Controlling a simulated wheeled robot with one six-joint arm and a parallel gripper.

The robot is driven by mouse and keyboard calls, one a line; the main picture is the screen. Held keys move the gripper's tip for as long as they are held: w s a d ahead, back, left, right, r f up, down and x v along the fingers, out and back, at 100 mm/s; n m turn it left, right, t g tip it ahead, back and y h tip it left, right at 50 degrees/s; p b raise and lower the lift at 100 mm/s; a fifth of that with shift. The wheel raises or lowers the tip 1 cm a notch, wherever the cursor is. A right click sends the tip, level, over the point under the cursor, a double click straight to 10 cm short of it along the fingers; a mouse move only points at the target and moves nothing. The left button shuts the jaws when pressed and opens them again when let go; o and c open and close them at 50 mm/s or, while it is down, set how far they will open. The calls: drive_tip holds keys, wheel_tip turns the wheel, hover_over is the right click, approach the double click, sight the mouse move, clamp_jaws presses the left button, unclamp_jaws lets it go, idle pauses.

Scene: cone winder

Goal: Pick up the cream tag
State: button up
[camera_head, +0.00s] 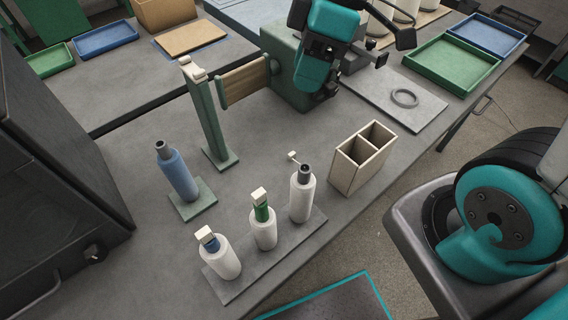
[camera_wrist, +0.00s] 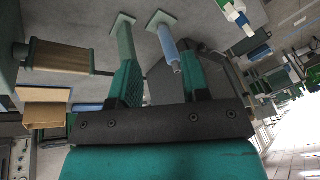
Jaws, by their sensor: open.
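Several small cream pieces could be the cream tag, and I cannot tell which. In the head view, a cream block (camera_head: 206,234) sits on the blue-topped white bottle (camera_head: 222,258). Another cream block (camera_head: 259,195) sits on the green-topped white bottle (camera_head: 264,230). A small cream piece (camera_head: 292,155) shows beside the dark-topped white bottle (camera_head: 301,195). Cream pieces (camera_head: 192,70) also top the green post (camera_head: 207,118). In the wrist view, my gripper (camera_wrist: 162,82) is open, with nothing seen held between its fingers. The post and blue bottle show beyond them.
The blue bottle (camera_head: 178,173) stands on a green base. A two-part cream box (camera_head: 343,173) is right of the white bottles. A green machine (camera_head: 288,88) with a brown panel stands behind. A dark cabinet (camera_head: 60,140) is at left.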

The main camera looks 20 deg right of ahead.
drive_tip(key=w+d+f+n+b, duration=0.3)
drive_tip(key=w+d+f+n, duration=0.1)
drive_tip(key=w+f, duration=0.35)
drive_tip(key=n+b, duration=0.1)
drive_tip(key=n, duration=0.4)
approach(292, 153)
drive_tip(key=f, duration=0.2)
drive_tip(key=f+p, duration=0.1)
drive_tip(key=shift+w+a+f+g, duration=0.2)
drive_tip(key=shift+w+a+g, duration=0.1)
drive_tip(key=shift+g, duration=0.1)
drive_tip(key=shift+a+p+x, duration=0.15)
drive_tip(key=shift+p+x, duration=0.2)
drive_tip(key=shift+x, duration=1.15)
drive_tip(key=shift+a+p+x, duration=0.15)
drive_tip(key=shift+p+x, duration=0.15)
drive_tip(key=shift+x, duration=1.15)
drive_tip(key=shift+s+r, duration=0.15)
drive_tip(key=c, duration=0.8)
